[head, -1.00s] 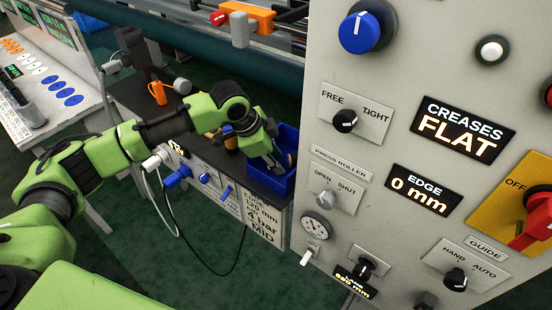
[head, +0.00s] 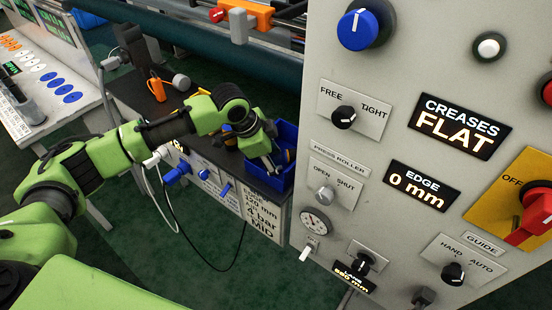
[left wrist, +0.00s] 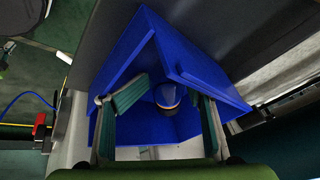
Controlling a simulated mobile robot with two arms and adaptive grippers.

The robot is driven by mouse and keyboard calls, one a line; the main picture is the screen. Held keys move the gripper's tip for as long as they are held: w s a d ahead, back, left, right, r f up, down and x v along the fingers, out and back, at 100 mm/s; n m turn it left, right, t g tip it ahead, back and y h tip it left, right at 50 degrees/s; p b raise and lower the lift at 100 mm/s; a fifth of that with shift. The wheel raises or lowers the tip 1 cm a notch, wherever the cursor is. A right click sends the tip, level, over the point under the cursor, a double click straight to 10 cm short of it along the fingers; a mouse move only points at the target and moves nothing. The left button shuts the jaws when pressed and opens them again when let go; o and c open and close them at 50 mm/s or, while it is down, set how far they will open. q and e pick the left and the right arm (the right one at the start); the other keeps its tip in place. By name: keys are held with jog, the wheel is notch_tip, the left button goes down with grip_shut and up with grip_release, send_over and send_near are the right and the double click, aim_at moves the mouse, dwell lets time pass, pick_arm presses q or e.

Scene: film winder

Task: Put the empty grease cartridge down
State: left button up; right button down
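A blue bin (head: 284,178) stands at the right end of the dark-topped bench, beside the grey control panel. It fills the middle of the left wrist view (left wrist: 125,55). Inside it, a dark round-ended thing with an orange band (left wrist: 167,95) shows, probably the grease cartridge; most of its length is hidden. My left gripper (head: 272,160) points down into the bin. In the left wrist view its two fingers (left wrist: 168,105) stand apart on either side of the dark end, with gaps showing, so it looks open. My right gripper is not in view.
The tall control panel (head: 400,60) stands close on the right of the bin. An orange-handled tool (head: 157,88) is on the bench (head: 125,92) further left. A blue and dark object (head: 229,135) is partly hidden behind my arm. Cables hang in front of the bench.

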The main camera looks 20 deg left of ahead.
pick_arm(q)
jog(key=shift+a, duration=0.1)
jog(key=shift+r, duration=0.25)
jog(key=v, duration=1.2)
jog(key=shift+r+b, duration=0.45)
jog(key=shift+w, duration=0.1)
